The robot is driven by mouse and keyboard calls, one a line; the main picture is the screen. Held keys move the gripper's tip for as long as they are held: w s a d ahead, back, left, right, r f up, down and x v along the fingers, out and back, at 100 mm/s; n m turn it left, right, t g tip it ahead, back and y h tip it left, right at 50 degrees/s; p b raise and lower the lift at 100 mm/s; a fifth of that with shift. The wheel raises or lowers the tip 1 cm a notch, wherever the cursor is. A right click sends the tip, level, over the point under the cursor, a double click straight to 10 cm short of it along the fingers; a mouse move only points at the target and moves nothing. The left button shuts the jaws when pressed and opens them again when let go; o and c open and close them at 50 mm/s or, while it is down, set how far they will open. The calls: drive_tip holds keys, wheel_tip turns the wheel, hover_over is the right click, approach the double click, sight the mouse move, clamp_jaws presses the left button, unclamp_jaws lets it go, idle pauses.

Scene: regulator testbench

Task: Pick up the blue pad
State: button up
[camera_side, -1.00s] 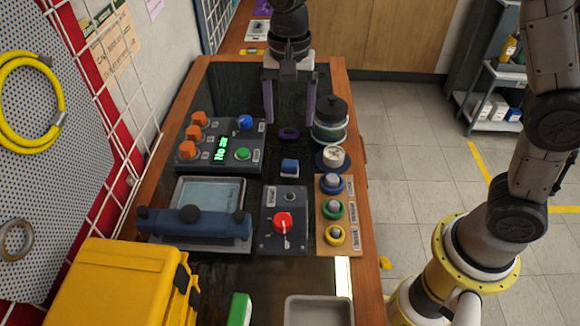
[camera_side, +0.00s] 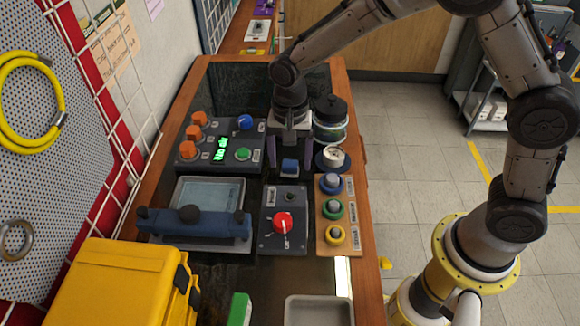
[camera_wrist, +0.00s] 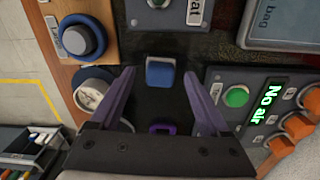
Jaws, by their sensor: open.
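The blue pad (camera_side: 289,166) is a small blue block lying on the dark bench top, between the control panel with the green display and the gauge. My gripper (camera_side: 289,160) is above it, pointing down, with its two purple fingers apart on either side of the pad in the side view. In the wrist view the blue pad (camera_wrist: 160,72) lies between and just beyond the open fingertips (camera_wrist: 159,72), with nothing held. Whether the fingertips are level with the pad cannot be told.
A purple ring-like piece (camera_wrist: 161,128) lies on the bench near the pad. The display panel (camera_side: 221,150) is to the left, the gauge (camera_side: 333,157) and a dark-lidded jar (camera_side: 330,120) to the right. A panel with a red knob (camera_side: 283,222) stands in front.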

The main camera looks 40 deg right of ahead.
sight(292, 164)
drive_tip(key=shift+f, duration=0.2)
clamp_jaws()
idle(0.3)
drive_tip(key=shift+r, duration=0.15)
drive_tip(key=shift+r, duration=0.25)
drive_tip(key=r, duration=0.3)
drive_tip(key=shift+s+r, duration=0.2)
drive_tip(key=shift+s, duration=0.05)
drive_tip(key=s+d+r, duration=0.4)
drive_tip(key=s+r, duration=0.5)
drive_tip(key=s, duration=0.4)
drive_tip(key=shift+d, duration=0.15)
